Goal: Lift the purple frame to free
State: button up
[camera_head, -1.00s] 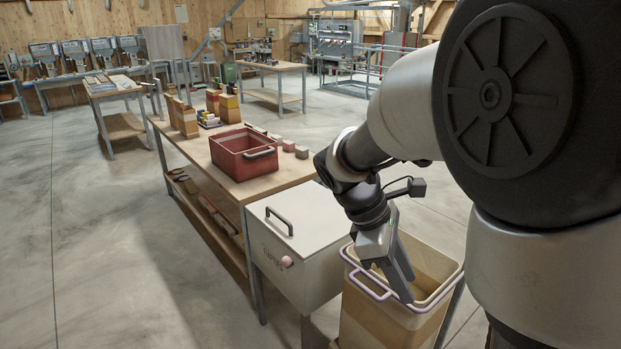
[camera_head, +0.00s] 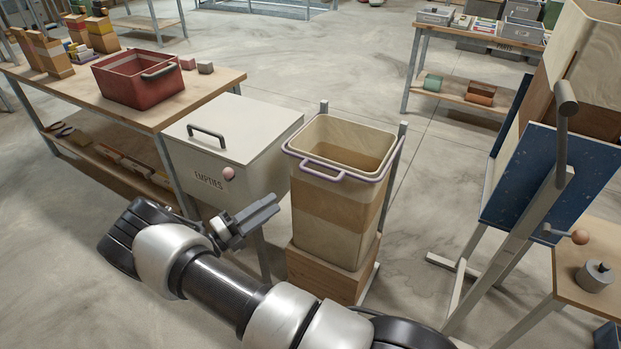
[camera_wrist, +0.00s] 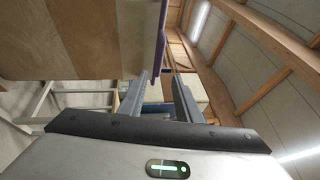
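The purple frame (camera_head: 322,169) is a thin rim with a front handle around the top of a tall tan bin (camera_head: 326,232). It appears seated on the bin's mouth. In the wrist view a purple edge (camera_wrist: 161,40) runs beside the bin's wall, at the top centre. My gripper (camera_head: 272,208) is left of the bin and lower than the frame in the head view, with its fingers pointing toward the bin. The wrist view shows its two fingers (camera_wrist: 160,95) apart with nothing between them. The gripper appears clear of the frame.
The bin stands on a wooden block (camera_head: 320,273) between grey posts. A white lidded box marked EMPTIES (camera_head: 210,165) is close on the left. A workbench with a red crate (camera_head: 138,82) is beyond it. A blue panel on a stand (camera_head: 545,180) is at the right.

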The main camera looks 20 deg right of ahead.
aim_at(317, 174)
jog(key=x, duration=1.7)
jog(key=shift+d, duration=0.2)
grip_shut()
